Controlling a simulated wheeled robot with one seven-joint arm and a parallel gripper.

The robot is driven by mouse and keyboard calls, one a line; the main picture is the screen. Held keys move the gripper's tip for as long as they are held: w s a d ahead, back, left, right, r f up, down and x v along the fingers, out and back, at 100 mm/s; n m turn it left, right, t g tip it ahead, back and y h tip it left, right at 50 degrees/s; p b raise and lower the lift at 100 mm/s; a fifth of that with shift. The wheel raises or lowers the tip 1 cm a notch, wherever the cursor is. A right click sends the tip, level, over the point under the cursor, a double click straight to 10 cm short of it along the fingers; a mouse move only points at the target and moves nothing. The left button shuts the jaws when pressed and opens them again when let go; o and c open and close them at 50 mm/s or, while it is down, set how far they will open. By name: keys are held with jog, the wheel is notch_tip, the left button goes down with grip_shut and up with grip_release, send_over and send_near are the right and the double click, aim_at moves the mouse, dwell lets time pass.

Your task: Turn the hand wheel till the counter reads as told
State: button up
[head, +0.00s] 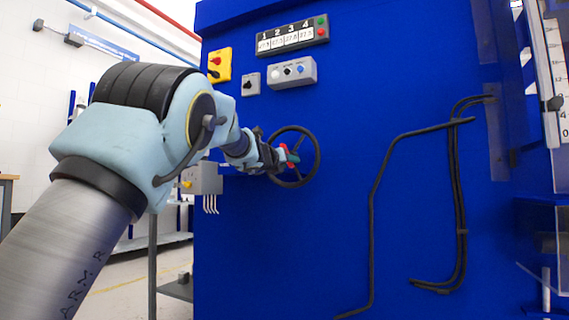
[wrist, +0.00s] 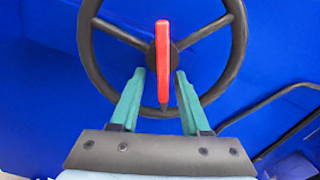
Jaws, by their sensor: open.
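The black hand wheel (head: 312,143) is on the blue machine panel, left of its middle. It also shows in the wrist view (wrist: 237,50), with its spokes and hub. A red handle (wrist: 162,60) stands out in front of the wheel hub in that view. My gripper (wrist: 160,78) is open, its two green fingers on either side of the handle's lower end with gaps between. In the head view my gripper (head: 288,158) is at the wheel, and whether it touches is hard to tell. The counter (head: 292,38), marked 1 to 4, is high on the panel; its digits are too small to read surely.
A yellow box with a red knob (head: 219,65) and grey button boxes (head: 292,73) sit above the wheel. A grey box (head: 203,178) stands left of it. Black cables (head: 374,220) run down the panel at right. A ruler scale (head: 555,80) is at far right.

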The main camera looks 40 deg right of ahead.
jog(key=b+v, duration=0.1)
jog(key=v, duration=0.9)
jog(key=shift+s+a+b, duration=0.15)
jog(key=shift+a+b, duration=0.2)
jog(key=shift+r, duration=0.1)
jog(key=w+a+f+n+t+y+p, duration=0.1)
jog(key=w+a+f+n+y+p, duration=0.1)
jog(key=w+a+f+n+y, duration=0.4)
jog(key=w+a+f+n+t+y+p, duration=0.15)
jog(key=w+a+f+n, duration=0.3)
jog(key=a+n, duration=0.45)
jog(key=s+a+f+n+g+y+p, duration=0.1)
jog(key=a+f+n+y, duration=0.1)
jog(key=a+f+n, duration=0.45)
jog(key=s+a+f+n+g+y+p, duration=0.1)
jog(key=a+f+n+y+p, duration=0.2)
jog(key=a, duration=0.7)
jog(key=s+a+f+n+g+y+p, duration=0.2)
jog(key=s+a+f+n+g, duration=0.2)
jog(key=s+a+f+n, duration=0.45)
jog(key=s+a+f+n+g+y+p, duration=0.15)
jog(key=s+a+f+n+g, duration=0.35)
jog(key=s+a+n, duration=0.7)
notch_tip(320, 180, up, 36)
jog(key=s+d+m+t+p, duration=0.1)
jog(key=s+d+p, duration=0.1)
jog(key=p, duration=3.6)
jog(key=shift+s+d+m, duration=0.15)
jog(key=shift+s+m, duration=0.05)
jog(key=shift+m, duration=0.1)
